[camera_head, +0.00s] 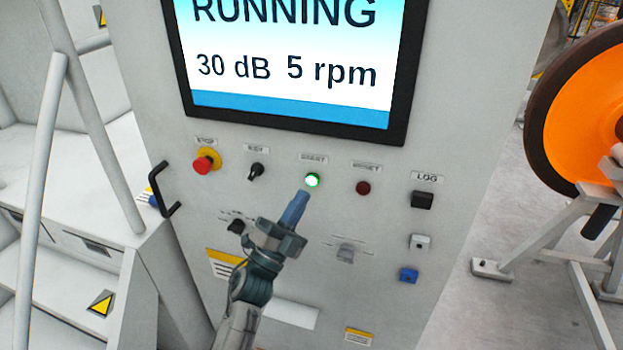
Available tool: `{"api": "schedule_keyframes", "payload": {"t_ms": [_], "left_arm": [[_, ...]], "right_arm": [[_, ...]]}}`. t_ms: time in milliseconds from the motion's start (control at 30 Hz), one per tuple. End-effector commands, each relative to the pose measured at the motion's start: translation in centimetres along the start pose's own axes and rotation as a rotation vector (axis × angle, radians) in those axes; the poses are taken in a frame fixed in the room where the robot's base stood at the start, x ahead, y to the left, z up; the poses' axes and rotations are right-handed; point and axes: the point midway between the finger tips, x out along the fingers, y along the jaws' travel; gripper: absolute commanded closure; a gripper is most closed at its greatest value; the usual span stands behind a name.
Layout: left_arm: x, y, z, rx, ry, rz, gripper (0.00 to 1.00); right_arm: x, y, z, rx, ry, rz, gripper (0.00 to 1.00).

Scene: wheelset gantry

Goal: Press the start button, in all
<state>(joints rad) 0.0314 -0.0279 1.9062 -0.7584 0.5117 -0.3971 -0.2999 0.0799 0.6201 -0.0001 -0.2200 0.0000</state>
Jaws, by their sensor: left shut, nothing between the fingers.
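The start button (312,180) glows green in the middle of the top row of controls on the grey cabinet. Its label above is blurred. My left gripper (299,199) is shut and empty, its fingertips just below the button in the picture. I cannot tell whether the tips touch it. The screen (290,60) above reads RUNNING, 30 dB and 5 rpm. My right gripper is not in view.
On the cabinet are a red stop button (206,161), a black key switch (257,171), a dark red button (362,188) and a black LOG button (422,200). A black handle (164,190) sticks out at left. An orange wheel (583,100) stands at right.

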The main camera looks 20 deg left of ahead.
Motion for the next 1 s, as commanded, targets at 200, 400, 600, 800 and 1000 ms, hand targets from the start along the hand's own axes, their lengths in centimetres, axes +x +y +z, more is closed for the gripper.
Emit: {"api": "schedule_keyframes", "payload": {"t_ms": [200,400,600,800,1000], "left_arm": [[-1.4,-1.0,-1.0,0.000,0.000,0.001,1.00],[-1.6,-1.2,-1.2,0.001,0.000,0.000,1.00],[-1.6,-1.2,-1.2,0.000,0.000,0.000,1.00],[-1.6,-1.2,-1.2,0.000,0.000,0.000,1.00],[-2.4,0.2,-0.3,-0.030,-0.030,0.028,1.00]], "right_arm": [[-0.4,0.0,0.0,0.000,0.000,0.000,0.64],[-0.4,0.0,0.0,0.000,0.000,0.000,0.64],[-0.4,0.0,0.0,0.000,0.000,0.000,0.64],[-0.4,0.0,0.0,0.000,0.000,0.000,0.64],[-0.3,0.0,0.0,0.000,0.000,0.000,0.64]]}}
